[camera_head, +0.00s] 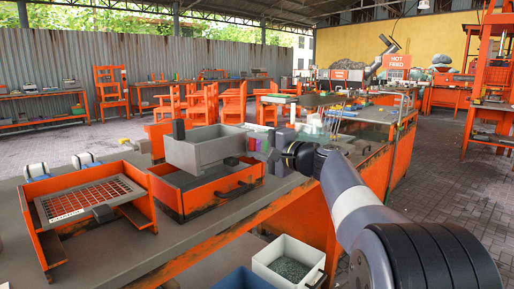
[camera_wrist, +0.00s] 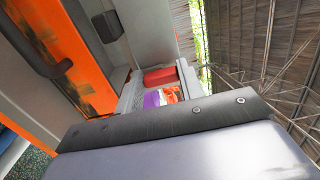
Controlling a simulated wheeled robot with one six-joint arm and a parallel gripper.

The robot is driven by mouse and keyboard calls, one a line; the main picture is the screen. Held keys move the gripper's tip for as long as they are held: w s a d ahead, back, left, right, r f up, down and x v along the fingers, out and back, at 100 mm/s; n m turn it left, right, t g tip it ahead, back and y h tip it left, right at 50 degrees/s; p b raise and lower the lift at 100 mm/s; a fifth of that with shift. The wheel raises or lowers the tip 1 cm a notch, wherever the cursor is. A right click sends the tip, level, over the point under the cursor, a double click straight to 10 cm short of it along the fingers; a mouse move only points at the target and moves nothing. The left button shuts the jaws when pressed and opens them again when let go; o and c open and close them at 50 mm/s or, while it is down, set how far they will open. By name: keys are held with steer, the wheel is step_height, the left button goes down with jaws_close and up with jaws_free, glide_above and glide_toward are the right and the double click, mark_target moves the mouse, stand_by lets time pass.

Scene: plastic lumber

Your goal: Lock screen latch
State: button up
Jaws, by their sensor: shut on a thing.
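The screen (camera_head: 90,200) is a grey-framed mesh panel over an orange tray (camera_head: 45,245) at the left of the bench in the head view. A small dark grey block (camera_head: 103,213), which looks like its latch, is at the screen's front edge. I cannot tell if it is locked. My gripper (camera_head: 258,145) is well right of the screen, at the right end of a grey bin (camera_head: 200,154), and appears shut on it. The bin is slightly tilted above an orange box (camera_head: 205,198). My fingertips are hidden in the wrist view.
The orange box has a dark handle, which also shows in the wrist view (camera_wrist: 50,65). A pale bin of granules (camera_head: 290,268) and a blue bin (camera_head: 240,280) are below the bench's front edge. Bare bench top (camera_head: 120,250) lies in front of the screen tray.

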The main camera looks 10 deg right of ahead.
steer(key=o, duration=1)
steer(key=p+v, duration=0.1)
steer(key=v, duration=1)
steer(key=shift+w+a, duration=0.15)
steer(key=shift+w, duration=0.05)
steer(key=x, duration=1)
steer(key=shift+w+a+b, duration=0.15)
steer(key=shift+w+b, duration=0.05)
steer(key=shift+b, duration=0.15)
steer(key=shift+s, duration=0.1)
